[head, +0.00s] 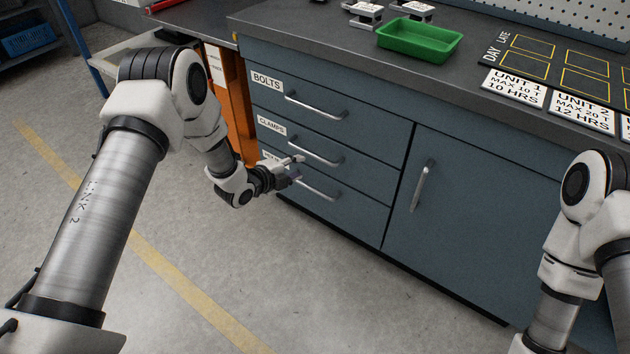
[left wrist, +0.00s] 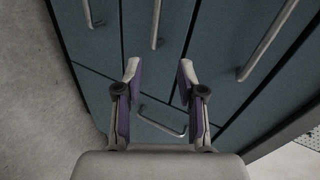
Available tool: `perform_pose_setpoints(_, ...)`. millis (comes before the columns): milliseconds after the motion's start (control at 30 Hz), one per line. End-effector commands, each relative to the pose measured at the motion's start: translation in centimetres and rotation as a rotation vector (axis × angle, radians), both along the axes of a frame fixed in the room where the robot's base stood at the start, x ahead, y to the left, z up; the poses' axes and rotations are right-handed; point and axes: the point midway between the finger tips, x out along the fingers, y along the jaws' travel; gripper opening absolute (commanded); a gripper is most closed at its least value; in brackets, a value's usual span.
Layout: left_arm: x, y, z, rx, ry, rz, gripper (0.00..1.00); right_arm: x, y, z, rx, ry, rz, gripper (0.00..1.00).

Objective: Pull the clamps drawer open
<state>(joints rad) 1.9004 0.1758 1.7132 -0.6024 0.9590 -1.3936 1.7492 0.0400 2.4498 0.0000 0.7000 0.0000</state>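The clamps drawer (head: 356,168) is the middle of three blue drawers and is shut. Its label (head: 272,126) reads CLAMPS, and its silver bar handle (head: 316,152) shows too. My left gripper (head: 301,168) is open and empty in front of the cabinet, low near the clamps handle's left part and over the lowest drawer's label. In the left wrist view, turned sideways, my left gripper (left wrist: 158,70) has its fingers apart. The clamps handle (left wrist: 156,22) lies above the gap between them, apart from the fingertips. My right gripper is not in view.
The bolts drawer (head: 372,133) above and the lowest drawer (head: 355,212) below are shut, each with a bar handle. A cabinet door (head: 470,215) is to the right. A green tray (head: 418,40) stands on the worktop. The floor in front is clear.

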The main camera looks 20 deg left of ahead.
Motion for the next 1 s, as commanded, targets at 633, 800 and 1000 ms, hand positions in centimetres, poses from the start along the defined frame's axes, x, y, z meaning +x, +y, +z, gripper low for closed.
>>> perform_pose_setpoints(633,9.1,2.9,-6.2,0.023,-0.254,0.012,0.39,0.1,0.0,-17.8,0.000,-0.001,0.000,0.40)
perform_pose_setpoints(800,12.1,1.7,-7.0,0.022,-0.253,0.013,0.39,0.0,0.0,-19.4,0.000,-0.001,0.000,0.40)
perform_pose_setpoints(1000,14.0,1.1,-7.1,0.019,-0.250,0.016,0.39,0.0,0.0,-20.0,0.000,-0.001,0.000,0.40)
